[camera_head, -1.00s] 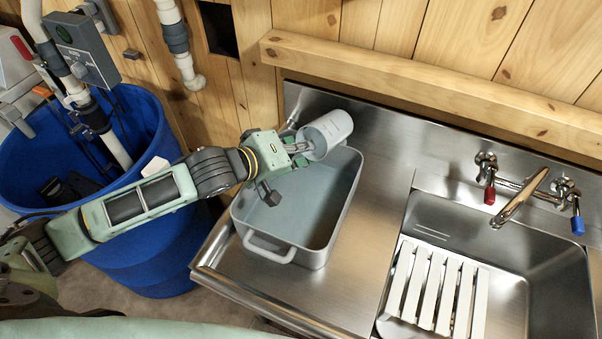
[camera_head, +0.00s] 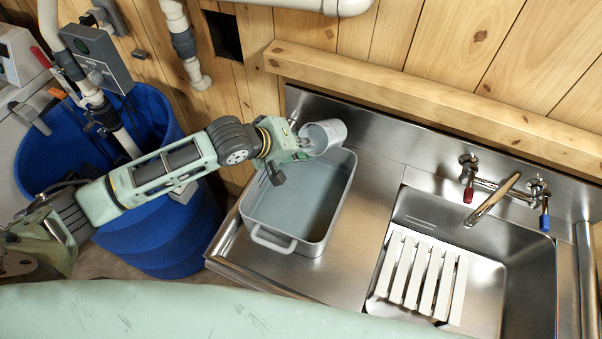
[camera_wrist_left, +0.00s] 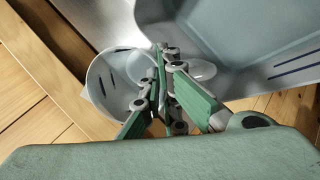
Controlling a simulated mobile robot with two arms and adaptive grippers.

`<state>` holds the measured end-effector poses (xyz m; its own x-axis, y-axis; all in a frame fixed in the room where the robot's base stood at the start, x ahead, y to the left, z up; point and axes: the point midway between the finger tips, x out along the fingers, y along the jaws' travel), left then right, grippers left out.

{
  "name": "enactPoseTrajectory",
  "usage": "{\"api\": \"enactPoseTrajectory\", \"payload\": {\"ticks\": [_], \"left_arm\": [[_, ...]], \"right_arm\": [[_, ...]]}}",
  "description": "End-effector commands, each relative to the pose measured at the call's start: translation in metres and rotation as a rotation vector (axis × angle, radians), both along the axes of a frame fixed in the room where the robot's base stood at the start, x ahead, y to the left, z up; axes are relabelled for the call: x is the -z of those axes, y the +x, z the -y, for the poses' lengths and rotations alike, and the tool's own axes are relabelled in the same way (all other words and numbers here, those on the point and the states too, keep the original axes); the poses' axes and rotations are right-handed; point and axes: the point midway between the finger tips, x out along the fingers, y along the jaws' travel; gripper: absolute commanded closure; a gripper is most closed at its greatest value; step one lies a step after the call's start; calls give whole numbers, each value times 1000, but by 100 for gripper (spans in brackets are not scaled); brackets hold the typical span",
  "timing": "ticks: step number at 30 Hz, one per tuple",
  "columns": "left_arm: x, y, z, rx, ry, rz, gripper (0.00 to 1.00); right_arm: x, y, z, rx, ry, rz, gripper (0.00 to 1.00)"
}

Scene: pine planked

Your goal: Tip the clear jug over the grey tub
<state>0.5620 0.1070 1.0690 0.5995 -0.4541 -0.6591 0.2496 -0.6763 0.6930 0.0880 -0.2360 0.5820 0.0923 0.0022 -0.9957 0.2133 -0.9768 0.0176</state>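The clear jug (camera_head: 326,134), pale and see-through, is held tilted above the back end of the grey tub (camera_head: 312,248). In the left wrist view the jug (camera_wrist_left: 106,82) shows dark marks, and the tub (camera_wrist_left: 245,45) lies beyond it. My left gripper (camera_head: 303,146) is at the jug's left side; its fingers (camera_wrist_left: 162,72) are closed together on the jug, seemingly at its handle, which they partly hide. The tub stands on the steel counter, and its visible floor is bluish-grey. I cannot tell whether liquid is in the jug or flowing. My right gripper is not in view.
A steel sink (camera_head: 490,255) with a white slatted rack (camera_head: 418,278) and a tap (camera_head: 492,207) is to the right. A blue barrel (camera_head: 150,240) stands left of the counter. A wooden ledge (camera_head: 430,108) runs behind. Bare counter (camera_head: 360,225) lies between tub and sink.

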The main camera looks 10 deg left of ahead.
Motion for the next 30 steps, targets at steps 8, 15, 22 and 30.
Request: {"api": "enactPoseTrajectory", "payload": {"ticks": [8,15,22,30], "left_arm": [[-1,4,1,2,71,-175,100],[-13,11,3,4,128,-320,100],[-25,24,7,8,185,-460,100],[-36,35,12,16,237,-593,100]], "right_arm": [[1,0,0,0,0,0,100],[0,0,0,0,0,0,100],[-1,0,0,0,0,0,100],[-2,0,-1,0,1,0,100]]}}
